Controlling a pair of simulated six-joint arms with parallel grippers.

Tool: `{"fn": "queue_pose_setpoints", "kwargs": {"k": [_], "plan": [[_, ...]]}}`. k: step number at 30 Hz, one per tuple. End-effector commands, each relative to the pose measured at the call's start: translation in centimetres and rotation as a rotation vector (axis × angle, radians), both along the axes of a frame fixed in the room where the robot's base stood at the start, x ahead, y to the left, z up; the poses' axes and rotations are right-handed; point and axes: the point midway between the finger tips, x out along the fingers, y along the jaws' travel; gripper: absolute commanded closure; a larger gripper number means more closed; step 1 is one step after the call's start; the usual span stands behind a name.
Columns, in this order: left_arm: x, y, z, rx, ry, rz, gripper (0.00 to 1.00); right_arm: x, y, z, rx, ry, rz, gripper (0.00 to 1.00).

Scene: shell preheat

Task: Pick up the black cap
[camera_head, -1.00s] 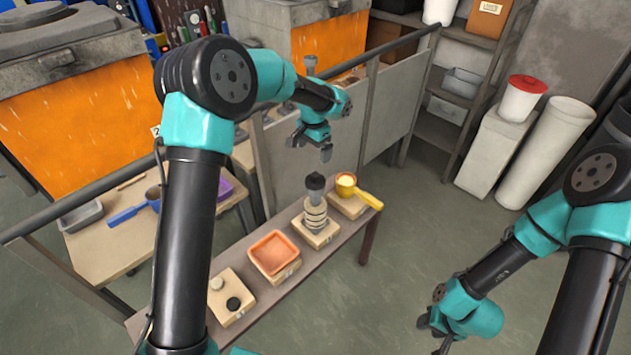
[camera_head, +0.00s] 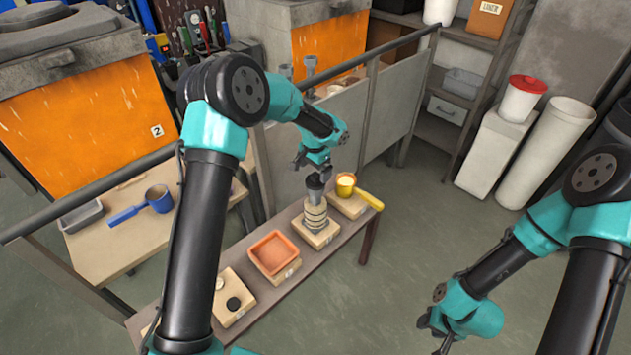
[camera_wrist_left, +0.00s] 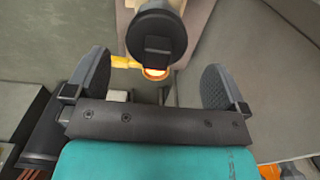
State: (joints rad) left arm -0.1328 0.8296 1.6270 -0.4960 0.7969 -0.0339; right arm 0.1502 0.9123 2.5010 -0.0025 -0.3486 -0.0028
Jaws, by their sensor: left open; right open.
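The black cap (camera_head: 315,183) sits on top of a pale, ringed column (camera_head: 316,213) that stands on a wooden block on the bench. In the left wrist view the cap (camera_wrist_left: 157,36) is a dark round disc with a squarish knob, centred ahead of the open fingers. My left gripper (camera_head: 314,168) is open just above the cap; I cannot tell whether it touches it. In its wrist view the two fingers (camera_wrist_left: 156,72) stand wide apart with nothing gripped between them. My right gripper (camera_head: 436,330) is open and empty at lower right, away from the bench.
On the bench (camera_head: 292,292) stand an orange tray (camera_head: 273,252), a yellow ladle (camera_head: 362,194) on a block, and a block with a small black disc (camera_head: 233,303). A railing with grey panels (camera_head: 393,105) runs behind.

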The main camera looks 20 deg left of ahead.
Motion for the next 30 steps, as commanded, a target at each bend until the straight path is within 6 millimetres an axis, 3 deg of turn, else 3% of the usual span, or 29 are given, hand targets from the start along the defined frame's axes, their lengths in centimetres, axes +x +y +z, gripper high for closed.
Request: {"fn": "queue_pose_setpoints", "kwargs": {"k": [10, 26, 30], "plan": [[-0.1, -0.4, -4.3, -0.001, 0.002, 0.0, 0.0, 0.0, 0.0, 0.0, 0.0, 0.0, 0.0, 0.57], [0.0, -0.4, -4.5, -0.002, 0.0, 0.0, 0.0, 0.0, 0.0, 0.0, 0.0, 0.0, 0.0, 0.57], [0.0, -0.4, -4.5, -0.002, 0.0, 0.0, 0.13, 0.0, 0.0, 0.0, 0.0, 0.0, 0.0, 0.57]]}}
